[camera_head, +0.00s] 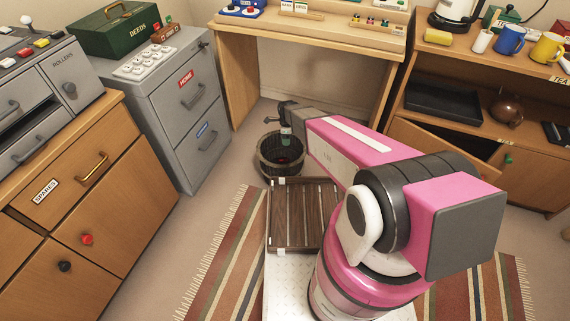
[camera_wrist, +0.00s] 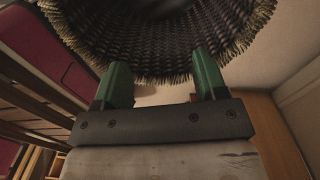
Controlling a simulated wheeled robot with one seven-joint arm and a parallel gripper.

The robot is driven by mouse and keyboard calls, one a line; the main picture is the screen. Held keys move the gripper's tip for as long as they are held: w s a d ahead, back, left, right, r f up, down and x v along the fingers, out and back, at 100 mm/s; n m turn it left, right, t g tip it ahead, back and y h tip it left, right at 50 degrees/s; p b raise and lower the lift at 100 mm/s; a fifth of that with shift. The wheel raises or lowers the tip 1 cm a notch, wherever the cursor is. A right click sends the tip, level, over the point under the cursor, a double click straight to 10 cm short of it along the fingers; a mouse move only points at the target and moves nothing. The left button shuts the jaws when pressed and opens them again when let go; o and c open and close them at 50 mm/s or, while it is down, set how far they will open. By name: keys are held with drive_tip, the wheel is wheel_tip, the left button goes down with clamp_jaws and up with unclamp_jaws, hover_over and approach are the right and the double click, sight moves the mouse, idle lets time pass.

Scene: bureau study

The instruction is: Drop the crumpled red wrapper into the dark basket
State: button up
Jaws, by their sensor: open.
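The dark wicker basket (camera_head: 264,166) stands on the floor between the grey filing cabinet and the desk. A small red patch (camera_head: 283,161) shows inside it, which looks like the crumpled red wrapper; its shape is too small to make out. My gripper (camera_head: 286,139) is over the basket, pointing down. In the wrist view the basket's woven wall and frayed rim (camera_wrist: 160,55) fill the top, just beyond my gripper's two green fingers (camera_wrist: 161,82). The fingers are wide apart with nothing between them. The wrapper does not show in the wrist view.
A slatted wooden tray (camera_head: 303,245) lies in front of the basket. The grey filing cabinet (camera_head: 190,120) is to the left, the wooden desk (camera_head: 300,38) behind. A low cabinet with an open drawer (camera_head: 440,145) is to the right. A striped rug (camera_head: 215,270) covers the floor in front.

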wheel_tip(320, 180, up, 6)
idle(0.6)
